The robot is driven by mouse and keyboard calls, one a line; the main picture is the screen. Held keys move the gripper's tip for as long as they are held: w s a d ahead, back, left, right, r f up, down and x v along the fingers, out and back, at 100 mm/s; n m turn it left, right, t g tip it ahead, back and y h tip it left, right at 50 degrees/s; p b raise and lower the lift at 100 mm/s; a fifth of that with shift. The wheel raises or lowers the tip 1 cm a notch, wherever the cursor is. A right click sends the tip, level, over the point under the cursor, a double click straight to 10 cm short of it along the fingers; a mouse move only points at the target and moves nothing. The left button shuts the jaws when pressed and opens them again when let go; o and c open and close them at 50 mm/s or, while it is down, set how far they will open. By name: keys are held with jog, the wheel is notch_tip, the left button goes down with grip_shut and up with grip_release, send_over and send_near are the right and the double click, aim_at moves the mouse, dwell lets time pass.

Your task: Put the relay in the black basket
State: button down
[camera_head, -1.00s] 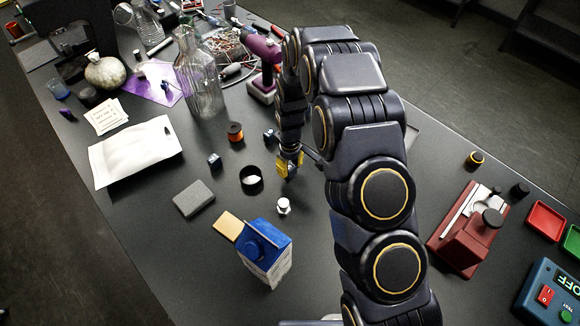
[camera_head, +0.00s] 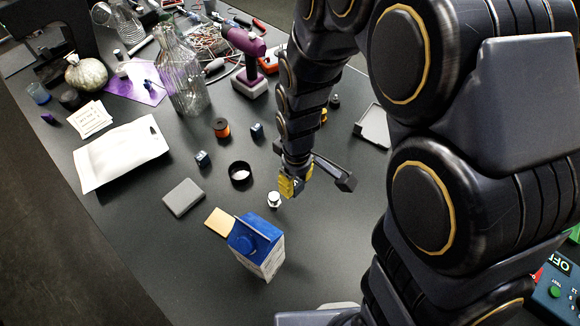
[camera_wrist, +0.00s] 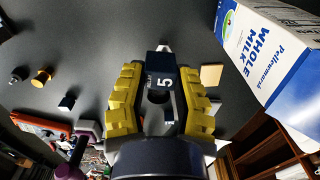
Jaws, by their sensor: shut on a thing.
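My gripper (camera_head: 291,187) has yellow pads and is above the table, beside a small white-capped item. In the wrist view my gripper (camera_wrist: 160,100) is shut on a small dark blue block with a white "5" marking (camera_wrist: 163,75), which looks like the relay. In the head view the held block is mostly hidden by the pads. Two similar dark blue blocks stand on the table, one near the orange spool (camera_head: 257,131) and one further left (camera_head: 203,159). I cannot make out a black basket for certain in either view.
A blue-and-white milk carton (camera_head: 258,248) stands in front of my gripper. A black ring (camera_head: 240,173), grey block (camera_head: 183,197) and white pouch (camera_head: 120,153) lie to the left. A grey tray (camera_head: 373,127) is behind right. The back left is cluttered with glass bottles and tools.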

jog(key=shift+s+r, duration=0.15)
jog(key=shift+s, duration=0.2)
jog(key=w+a, duration=0.5)
jog(key=w, duration=0.2)
send_over(241, 175)
jog(key=f, duration=0.1)
jog(key=shift+f, duration=5.6)
jog(key=c, duration=0.8)
grip_release()
